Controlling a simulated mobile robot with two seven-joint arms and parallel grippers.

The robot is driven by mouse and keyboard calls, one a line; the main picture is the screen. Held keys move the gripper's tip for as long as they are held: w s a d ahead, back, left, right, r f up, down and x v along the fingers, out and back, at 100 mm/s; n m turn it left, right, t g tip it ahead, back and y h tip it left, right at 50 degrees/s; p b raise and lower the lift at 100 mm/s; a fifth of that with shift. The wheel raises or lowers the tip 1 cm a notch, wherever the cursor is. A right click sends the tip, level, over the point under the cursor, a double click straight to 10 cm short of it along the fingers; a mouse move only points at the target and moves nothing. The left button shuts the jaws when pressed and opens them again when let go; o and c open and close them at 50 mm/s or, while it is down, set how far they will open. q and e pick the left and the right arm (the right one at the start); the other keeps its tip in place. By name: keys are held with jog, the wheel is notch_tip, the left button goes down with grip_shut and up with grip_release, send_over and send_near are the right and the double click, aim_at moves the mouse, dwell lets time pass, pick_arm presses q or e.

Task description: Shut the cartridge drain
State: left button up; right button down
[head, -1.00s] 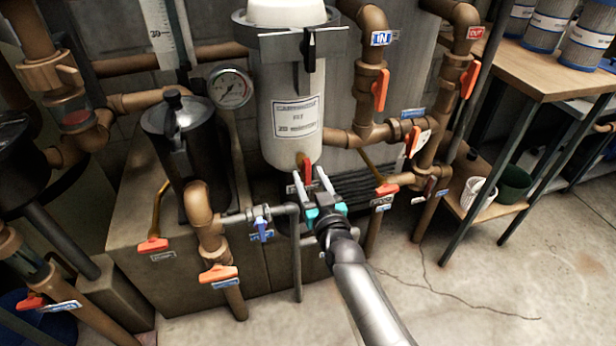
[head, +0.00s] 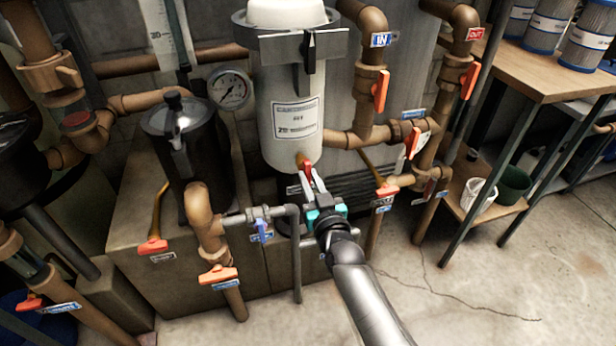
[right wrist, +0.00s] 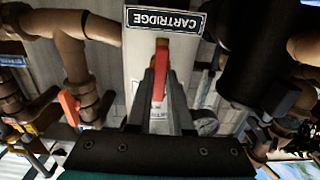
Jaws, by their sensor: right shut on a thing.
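The white cartridge housing (head: 284,145) stands upright in the middle of the head view. A small drain valve with a red handle (head: 307,168) sits at its bottom. My right gripper (head: 309,180) reaches up from below and its fingers are shut on the red handle. In the right wrist view the red handle (right wrist: 162,58) sticks out between the fingertips, beside an upside-down CARTRIDGE label (right wrist: 165,20). The fingers hide the handle's lower part. My left gripper is not in view.
A blue-handled valve (head: 262,230) and a grey vertical pipe (head: 295,255) are left of my right gripper. An orange-handled valve (head: 387,190) is to its right. A dark canister (head: 185,140) and gauge (head: 230,89) stand left. The floor at lower right is clear.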

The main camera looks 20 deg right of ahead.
dwell(0.3)
jog(key=m, duration=0.4)
jog(key=shift+m, duration=0.4)
jog(key=m, duration=0.5)
jog(key=m+b, duration=0.1)
jog(key=m, duration=0.7)
jog(key=shift+m+b, duration=0.3)
jog(key=shift+m, duration=0.1)
jog(key=c, duration=0.7)
grip_release()
jog(key=shift+s+d+p, duration=0.1)
jog(key=shift+s+p, duration=0.65)
jog(key=shift+s, duration=2.8)
